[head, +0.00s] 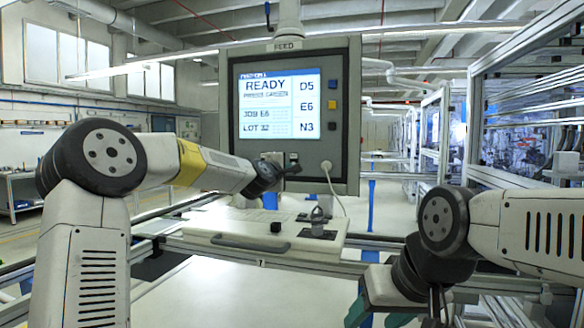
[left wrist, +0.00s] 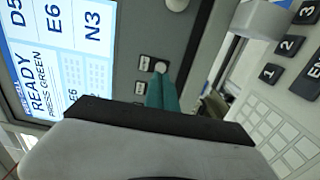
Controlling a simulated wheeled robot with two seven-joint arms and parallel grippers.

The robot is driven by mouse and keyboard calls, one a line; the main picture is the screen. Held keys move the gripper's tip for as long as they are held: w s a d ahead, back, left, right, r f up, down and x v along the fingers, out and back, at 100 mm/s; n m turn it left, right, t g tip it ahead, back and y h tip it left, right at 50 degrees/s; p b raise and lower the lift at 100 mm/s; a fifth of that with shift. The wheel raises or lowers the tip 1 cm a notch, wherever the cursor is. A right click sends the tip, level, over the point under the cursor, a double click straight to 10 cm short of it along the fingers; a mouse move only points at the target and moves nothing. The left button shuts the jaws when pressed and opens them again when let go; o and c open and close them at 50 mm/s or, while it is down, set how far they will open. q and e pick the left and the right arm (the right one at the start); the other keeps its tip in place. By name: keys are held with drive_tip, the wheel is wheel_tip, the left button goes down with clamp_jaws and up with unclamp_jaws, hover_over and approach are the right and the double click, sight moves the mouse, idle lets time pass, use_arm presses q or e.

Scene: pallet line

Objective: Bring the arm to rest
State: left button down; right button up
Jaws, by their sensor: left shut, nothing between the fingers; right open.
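My left gripper (head: 291,163) is in front of the lower edge of the FEED panel (head: 353,60). In the left wrist view its teal fingers (left wrist: 161,92) are together with nothing between them, near small labels and a pale round button on the panel. I cannot tell whether they touch it. The panel's screen (head: 277,103) reads READY, JOB E6, LOT 32 and D5, E6, N3; the left wrist view also shows PRESS GREEN. My right gripper (head: 378,312) is low at the bottom right, with teal fingers apart and partly cut off by the frame.
A white console (head: 250,228) with a bar handle, a black knob (head: 276,227) and a grey piece on a dark plate (head: 317,233) lies below the panel. A white cable (head: 333,185) hangs from the panel. Glazed machine frames stand at right. A keypad (left wrist: 287,45) shows in the left wrist view.

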use_arm(q)
drive_tip(key=shift+s, duration=0.15)
drive_tip(key=s+f+m+g, duration=0.2)
drive_tip(key=s+m, duration=0.2)
drive_tip(key=s, duration=0.4)
drive_tip(key=s+f+m+g, duration=0.3)
drive_tip(key=s+m, duration=0.2)
drive_tip(key=s, duration=0.3)
drive_tip(key=s+a+f+m+g+y, duration=0.1)
drive_tip(key=s+a+f, duration=0.3)
drive_tip(key=s, duration=0.6)
drive_tip(key=s+a+f+m+g+y, duration=0.1)
drive_tip(key=s+a+f+m+g, duration=0.2)
drive_tip(key=s, duration=0.8)
drive_tip(key=s+a+f+m+g+y, duration=0.1)
drive_tip(key=s+a+f+m+g, duration=0.1)
drive_tip(key=s+a+f, duration=0.5)
drive_tip(key=s, duration=0.3)
drive_tip(key=shift+s+a, duration=0.25)
drive_tip(key=shift+s, duration=0.05)
drive_tip(key=shift+w+r, duration=0.15)
